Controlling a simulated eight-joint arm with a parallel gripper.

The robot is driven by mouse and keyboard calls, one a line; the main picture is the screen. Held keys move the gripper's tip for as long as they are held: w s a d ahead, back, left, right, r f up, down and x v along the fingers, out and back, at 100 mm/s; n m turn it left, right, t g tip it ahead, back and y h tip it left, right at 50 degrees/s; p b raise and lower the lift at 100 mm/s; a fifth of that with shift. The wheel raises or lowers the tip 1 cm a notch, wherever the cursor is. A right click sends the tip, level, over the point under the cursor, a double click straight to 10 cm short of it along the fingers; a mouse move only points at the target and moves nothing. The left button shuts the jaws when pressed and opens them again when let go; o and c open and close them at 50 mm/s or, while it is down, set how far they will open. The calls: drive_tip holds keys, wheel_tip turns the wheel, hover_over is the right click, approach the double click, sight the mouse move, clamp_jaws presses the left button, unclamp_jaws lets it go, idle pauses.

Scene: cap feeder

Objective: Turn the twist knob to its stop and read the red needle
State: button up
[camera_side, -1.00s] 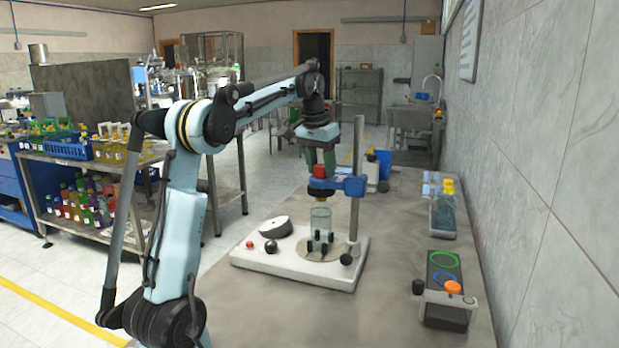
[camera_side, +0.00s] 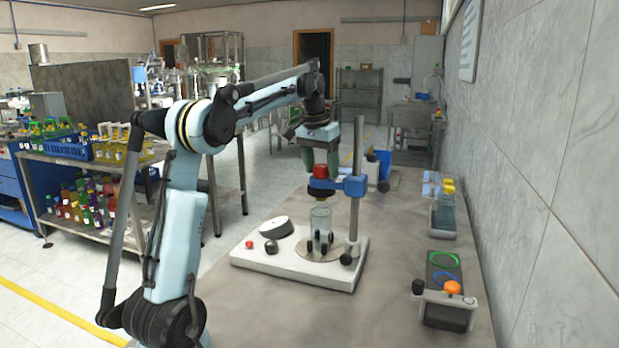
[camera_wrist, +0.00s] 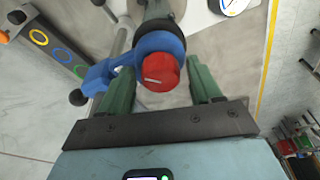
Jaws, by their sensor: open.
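The red twist knob (camera_side: 320,171) is on the blue bracket (camera_side: 352,186) of the upright post, above a clear jar (camera_side: 320,222). In the wrist view the knob (camera_wrist: 160,72) has a pale line on its face. My gripper (camera_wrist: 160,66) is open, with its green fingers on either side of the knob and a gap to each. In the side view my gripper (camera_side: 320,160) points down over the knob. The white dial (camera_side: 277,227) lies on the base plate; in the wrist view the dial (camera_wrist: 232,4) is cut off at the top. Its red needle cannot be made out.
The bench front is clear.

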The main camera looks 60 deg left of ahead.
sight(321, 166)
drive_tip(key=n+y, duration=0.1)
drive_tip(key=n, duration=0.5)
drive_tip(key=shift+g, duration=0.4)
drive_tip(key=c, duration=1)
drive_tip(key=shift+o, duration=0.2)
drive_tip(key=m, duration=0.5)
drive_tip(key=shift+t+h, duration=0.3)
drive_tip(key=shift+h, duration=0.1)
drive_tip(key=o, duration=1.2)
drive_tip(key=shift+r, duration=3.5)
